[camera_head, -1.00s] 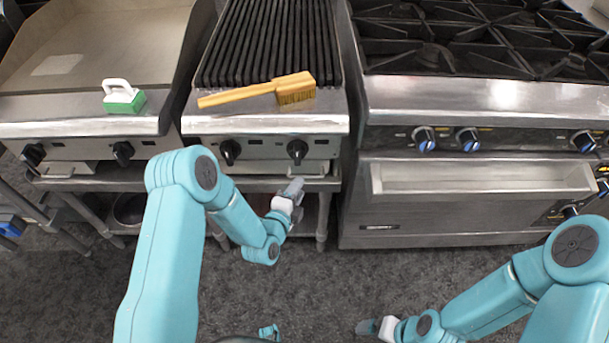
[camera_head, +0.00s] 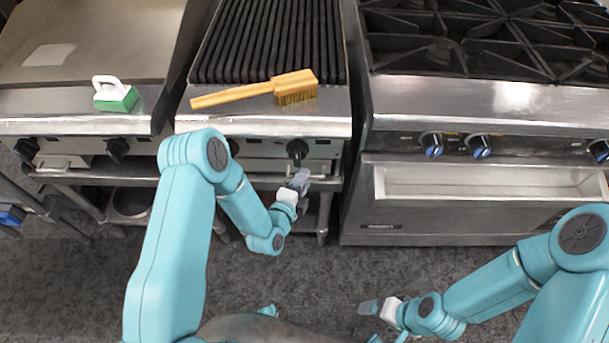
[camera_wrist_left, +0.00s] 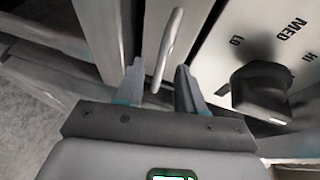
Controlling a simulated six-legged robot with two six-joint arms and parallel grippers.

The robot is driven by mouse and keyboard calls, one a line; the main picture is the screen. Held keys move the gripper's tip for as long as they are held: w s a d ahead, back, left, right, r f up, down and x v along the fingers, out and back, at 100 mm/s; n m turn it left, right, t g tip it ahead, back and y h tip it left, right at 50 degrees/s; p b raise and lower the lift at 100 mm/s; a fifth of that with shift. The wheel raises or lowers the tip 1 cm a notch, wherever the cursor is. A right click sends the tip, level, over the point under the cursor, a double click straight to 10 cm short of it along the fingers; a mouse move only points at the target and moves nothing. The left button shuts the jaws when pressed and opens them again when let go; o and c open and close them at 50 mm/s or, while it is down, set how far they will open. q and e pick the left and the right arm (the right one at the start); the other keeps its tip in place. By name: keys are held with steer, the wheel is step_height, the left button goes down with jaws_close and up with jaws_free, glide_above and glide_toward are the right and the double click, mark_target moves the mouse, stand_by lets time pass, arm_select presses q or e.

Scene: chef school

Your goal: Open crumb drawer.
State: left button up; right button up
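The crumb drawer (camera_head: 262,166) is a pale metal front below the knobs of the grill. It looks shut. Its bar handle (camera_wrist_left: 170,42) shows in the left wrist view. My left gripper (camera_head: 301,181) is at the right part of the drawer front and hides some of it. In the left wrist view my left gripper (camera_wrist_left: 160,80) is open, with the near end of the handle between its fingertips; I see no clear grip. My right gripper (camera_head: 369,307) is low over the floor, away from the grill; its fingers are too small to judge.
A black knob (camera_wrist_left: 261,88) sits close beside the left gripper. A wooden brush (camera_head: 255,90) and a green-and-white scrubber (camera_head: 114,95) lie on the ledges above. The stove (camera_head: 455,100) stands to the right. The grey floor (camera_head: 330,275) in front is clear.

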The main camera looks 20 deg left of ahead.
arm_select(q)
steer(key=shift+w, duration=0.2)
arm_select(e)
steer(key=shift+w, duration=0.4)
arm_select(q)
steer(key=shift+s, duration=0.1)
jaws_close()
arm_select(e)
steer(key=shift+s, duration=0.15)
arm_select(q)
steer(key=shift+f, duration=0.1)
arm_select(e)
steer(key=shift+s, duration=0.1)
